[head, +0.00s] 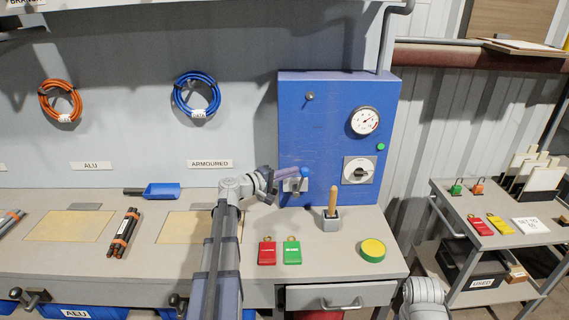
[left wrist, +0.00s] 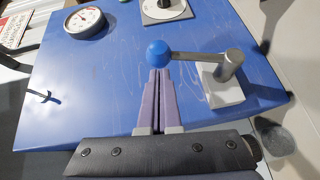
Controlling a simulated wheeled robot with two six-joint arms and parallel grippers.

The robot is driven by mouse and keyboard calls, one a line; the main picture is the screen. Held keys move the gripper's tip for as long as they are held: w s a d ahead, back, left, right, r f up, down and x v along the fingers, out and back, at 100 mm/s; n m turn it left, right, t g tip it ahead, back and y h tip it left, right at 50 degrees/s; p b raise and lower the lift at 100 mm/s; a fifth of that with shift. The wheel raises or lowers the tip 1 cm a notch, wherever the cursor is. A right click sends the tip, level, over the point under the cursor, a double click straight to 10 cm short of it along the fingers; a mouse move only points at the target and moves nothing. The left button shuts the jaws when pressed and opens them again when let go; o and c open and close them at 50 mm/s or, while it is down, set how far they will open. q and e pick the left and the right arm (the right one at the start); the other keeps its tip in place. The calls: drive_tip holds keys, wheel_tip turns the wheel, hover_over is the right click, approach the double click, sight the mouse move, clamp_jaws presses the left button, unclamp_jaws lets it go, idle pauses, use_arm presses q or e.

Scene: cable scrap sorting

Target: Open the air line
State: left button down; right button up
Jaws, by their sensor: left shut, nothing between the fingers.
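A valve lever with a blue ball knob (head: 305,172) sits on the blue panel (head: 330,90) in the head view. In the left wrist view the knob (left wrist: 158,53) is at the end of a grey lever arm (left wrist: 200,58), which turns on a pale valve block (left wrist: 225,90). My left gripper (head: 276,180) is shut and empty. In the left wrist view its fingertips (left wrist: 159,72) are right at the knob; I cannot tell whether they touch. My right gripper is not in view.
The panel carries a round gauge (head: 365,121), a rotary switch (head: 359,171) and a green button (head: 381,147). Below, a wooden-handled tool (head: 333,200), red tag (head: 267,253), green tag (head: 292,253) and yellow-topped button (head: 373,249) are on the bench. A cart (head: 480,240) stands right.

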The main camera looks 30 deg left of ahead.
sight(304, 170)
use_arm(q)
drive_tip(key=d+g+p, duration=0.1)
drive_tip(key=p, duration=0.1)
drive_tip(key=w+d+m+g+y+p, duration=0.1)
drive_tip(key=p, duration=0.1)
drive_tip(key=w+d+r+m+g+y+p, duration=0.1)
drive_tip(key=p, duration=0.1)
drive_tip(key=shift+w+d, duration=0.1)
drive_tip(key=shift+d, duration=0.25)
drive_tip(key=w+d+f+m+g+y+p, duration=0.2)
drive_tip(key=w+d+f+m+g+y, duration=0.1)
drive_tip(key=d+f+g+y, duration=0.2)
drive_tip(key=shift+w+d+f+y+p, duration=0.3)
drive_tip(key=shift+f+y+p, duration=0.1)
drive_tip(key=shift+f+y, duration=0.1)
drive_tip(key=shift+s+d, duration=0.1)
drive_tip(key=shift+s, duration=0.05)
drive_tip(key=shift+r, duration=0.1)
